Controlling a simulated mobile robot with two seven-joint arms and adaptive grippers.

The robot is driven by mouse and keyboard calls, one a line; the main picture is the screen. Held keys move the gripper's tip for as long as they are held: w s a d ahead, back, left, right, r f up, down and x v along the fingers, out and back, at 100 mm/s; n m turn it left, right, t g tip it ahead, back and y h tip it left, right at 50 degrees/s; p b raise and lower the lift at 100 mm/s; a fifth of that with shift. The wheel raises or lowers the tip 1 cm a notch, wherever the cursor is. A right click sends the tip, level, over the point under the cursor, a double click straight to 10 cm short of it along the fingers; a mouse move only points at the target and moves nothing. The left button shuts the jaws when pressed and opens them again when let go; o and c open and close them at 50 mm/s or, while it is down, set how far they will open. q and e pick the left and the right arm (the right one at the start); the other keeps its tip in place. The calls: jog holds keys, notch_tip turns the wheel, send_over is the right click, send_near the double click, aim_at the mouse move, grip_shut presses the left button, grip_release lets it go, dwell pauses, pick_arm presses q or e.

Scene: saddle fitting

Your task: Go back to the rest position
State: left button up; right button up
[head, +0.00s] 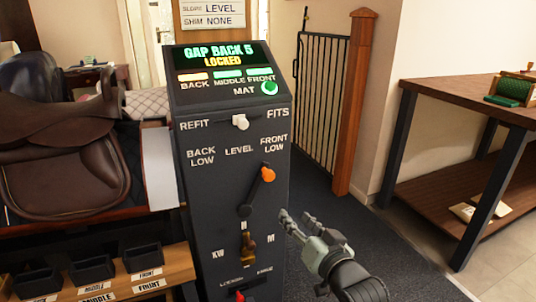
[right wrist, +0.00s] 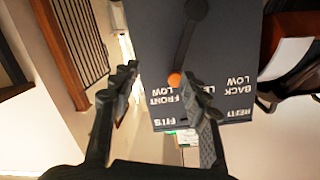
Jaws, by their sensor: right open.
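My right gripper (head: 297,217) is open and empty, just right of the lower front of the dark console (head: 190,240). In the right wrist view its two fingers (right wrist: 160,76) stand apart, with the orange lever knob (right wrist: 174,79) seen beyond the gap between them. In the head view this orange knob (head: 268,174) is up and right, under FRONT LOW, and the gripper is apart from it. The console screen (head: 213,54) reads GAP BACK 5, LOCKED. A white knob (head: 240,121) sits between REFIT and FITS. My left gripper is not in view.
A brown saddle (head: 65,165) stands at the left, above several dark bins (head: 92,270). A brass lever (head: 247,246) and a red switch (head: 239,296) are low on the console. A wooden bench (head: 460,100) stands right, a gate (head: 322,95) behind. Dark floor lies between console and bench.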

jog(key=s+d+f+n+g+h, duration=0.15)
jog(key=s+d+f+g, duration=0.25)
jog(key=s+f, duration=0.5)
jog(key=s+d+f+g+h, duration=0.3)
jog(key=s+d+f, duration=0.15)
jog(key=f, duration=0.75)
jog(key=s+d+f+g, duration=0.3)
jog(key=s+f, duration=0.1)
jog(key=s, duration=0.3)
jog(key=s+d+f+n+g+h, duration=0.1)
jog(key=s+d+f, duration=0.3)
jog(key=s, duration=0.4)
jog(key=shift+s+d+f+g, duration=0.15)
jog(key=shift+f+g, duration=0.45)
jog(key=shift+g, duration=0.3)
